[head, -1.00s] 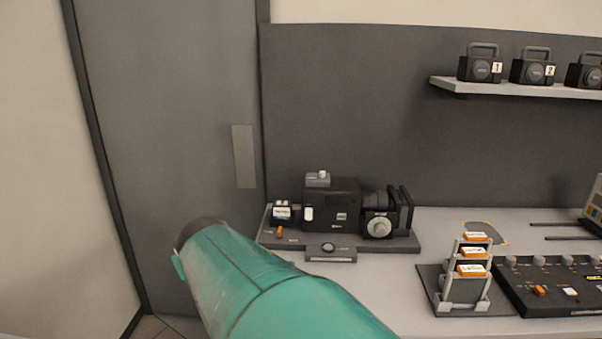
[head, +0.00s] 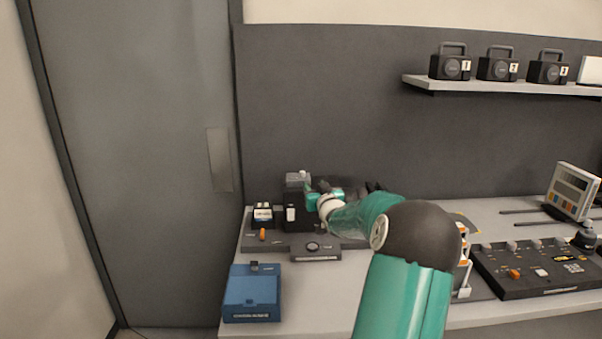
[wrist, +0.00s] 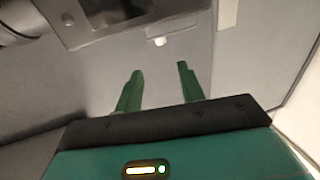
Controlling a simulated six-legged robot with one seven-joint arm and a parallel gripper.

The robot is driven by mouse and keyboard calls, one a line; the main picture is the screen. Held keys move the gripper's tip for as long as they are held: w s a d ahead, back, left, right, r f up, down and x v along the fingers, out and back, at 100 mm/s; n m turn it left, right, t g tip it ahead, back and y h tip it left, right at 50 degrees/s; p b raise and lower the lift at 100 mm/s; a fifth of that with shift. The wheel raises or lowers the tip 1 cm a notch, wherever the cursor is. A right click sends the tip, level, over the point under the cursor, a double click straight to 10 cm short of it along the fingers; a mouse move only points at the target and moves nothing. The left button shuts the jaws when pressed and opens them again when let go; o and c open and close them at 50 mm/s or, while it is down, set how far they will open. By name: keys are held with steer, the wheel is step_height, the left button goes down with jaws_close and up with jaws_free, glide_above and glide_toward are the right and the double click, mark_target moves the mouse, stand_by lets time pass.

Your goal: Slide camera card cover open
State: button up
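The dark camera (head: 296,222) stands on its base plate at the back left of the bench. A pale upright piece (head: 291,214) shows on its near face, and a grey block with a white knob (head: 298,177) is on top. My gripper (head: 311,192) is at the camera's upper right, and my arm hides the lens side. In the wrist view my gripper's two green fingers (wrist: 159,70) are apart with nothing between them. A small white knob (wrist: 160,41) is just beyond the fingertips, not touched. I cannot tell which part is the card cover.
A blue box (head: 252,293) sits at the bench's front left. A small battery-like block (head: 263,213) and an orange piece (head: 263,235) are left of the camera. A control panel (head: 540,268) is on the right. A shelf (head: 500,86) holds several dark units above.

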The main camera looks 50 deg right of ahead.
mark_target(303, 171)
steer(key=x, duration=1.3)
steer(key=shift+w+d, duration=0.1)
steer(key=shift+w, duration=0.15)
steer(key=shift+c, duration=0.2)
jaws_close()
